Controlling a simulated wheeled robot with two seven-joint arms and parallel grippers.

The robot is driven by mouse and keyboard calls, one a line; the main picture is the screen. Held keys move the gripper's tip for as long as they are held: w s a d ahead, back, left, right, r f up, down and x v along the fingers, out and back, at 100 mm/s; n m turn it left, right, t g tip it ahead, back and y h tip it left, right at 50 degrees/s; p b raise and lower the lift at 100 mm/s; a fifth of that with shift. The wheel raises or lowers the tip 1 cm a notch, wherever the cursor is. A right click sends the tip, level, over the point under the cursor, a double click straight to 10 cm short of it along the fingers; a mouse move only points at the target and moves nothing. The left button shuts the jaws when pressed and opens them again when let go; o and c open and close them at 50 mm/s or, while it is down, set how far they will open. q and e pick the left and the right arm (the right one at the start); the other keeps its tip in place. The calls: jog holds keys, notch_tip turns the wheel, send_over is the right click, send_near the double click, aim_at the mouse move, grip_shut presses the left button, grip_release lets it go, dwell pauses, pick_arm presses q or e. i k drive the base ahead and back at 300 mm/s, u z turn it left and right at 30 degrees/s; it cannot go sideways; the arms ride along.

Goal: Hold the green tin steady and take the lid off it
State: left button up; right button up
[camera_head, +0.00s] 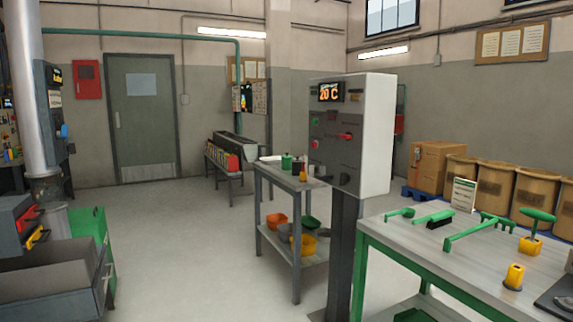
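A small green tin (286,161) stands upright on the top of a grey two-level trolley (274,178), in the middle distance. It seems to have a lid with a small knob on top, but it is too small to tell clearly. A dark and reddish container (297,166) and a small yellow item (303,174) stand just to its right. Neither of my grippers is in view.
A control cabinet on a post (350,135) stands right of the trolley and nearer. A green-framed table (400,240) with green tools fills the right front. Grey and green equipment (90,225) stands at left. The floor between (190,250) is clear.

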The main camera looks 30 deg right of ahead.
aim_at(285, 163)
jog(key=z, duration=0.15)
jog(key=i, duration=7.35)
jog(key=z, duration=3.45)
